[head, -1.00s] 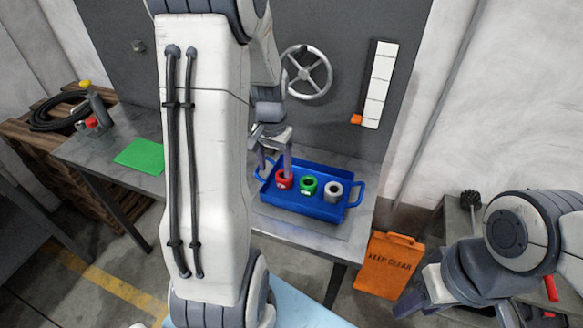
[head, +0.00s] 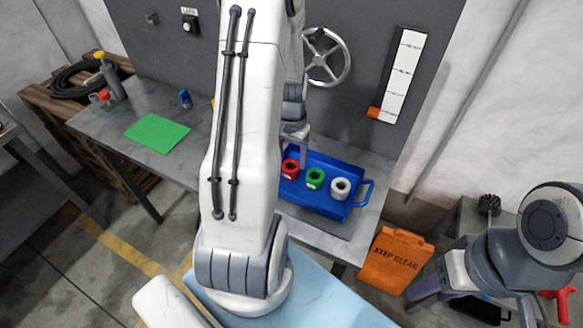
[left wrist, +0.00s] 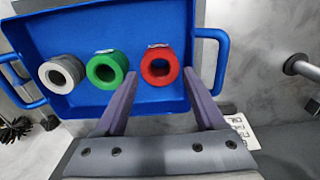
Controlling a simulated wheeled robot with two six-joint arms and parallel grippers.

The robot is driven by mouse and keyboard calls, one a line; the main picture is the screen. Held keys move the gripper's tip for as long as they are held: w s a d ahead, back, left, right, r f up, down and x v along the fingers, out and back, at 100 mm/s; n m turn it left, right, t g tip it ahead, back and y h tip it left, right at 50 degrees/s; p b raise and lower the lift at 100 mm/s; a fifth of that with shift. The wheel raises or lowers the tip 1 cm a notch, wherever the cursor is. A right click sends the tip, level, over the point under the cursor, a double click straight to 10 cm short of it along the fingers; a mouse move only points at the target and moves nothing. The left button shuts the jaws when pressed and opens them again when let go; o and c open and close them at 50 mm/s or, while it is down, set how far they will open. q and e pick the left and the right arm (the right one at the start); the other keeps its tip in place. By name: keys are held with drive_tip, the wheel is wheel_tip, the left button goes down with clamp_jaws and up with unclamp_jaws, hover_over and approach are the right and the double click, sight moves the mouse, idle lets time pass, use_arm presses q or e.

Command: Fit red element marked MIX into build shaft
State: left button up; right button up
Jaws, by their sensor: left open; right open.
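The red ring-shaped element (head: 290,169) stands in the blue tray (head: 345,212), beside a green ring (head: 315,178) and a grey-white ring (head: 341,188). Its white label is too small to read. My left gripper (head: 293,143) is open and empty at the tray. In the left wrist view its fingers (left wrist: 161,80) point toward the red element (left wrist: 160,67), which lies between and beyond the tips. My right gripper (head: 425,290) is open at the lower right, away from the tray. A metal rod (left wrist: 300,65) shows in the left wrist view; I cannot tell whether it is the build shaft.
The tray has raised walls and side handles on a grey bench (head: 325,240). A green sheet (head: 157,132) and a small blue item (head: 185,97) lie on the left. A handwheel (head: 327,56) is behind. An orange KEEP CLEAR sign (head: 393,260) stands in front.

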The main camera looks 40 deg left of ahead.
sight(290, 166)
use_arm(q)
drive_tip(key=shift+s+f, duration=0.2)
drive_tip(key=shift+f, duration=1.7)
clamp_jaws()
drive_tip(key=shift+r, duration=0.15)
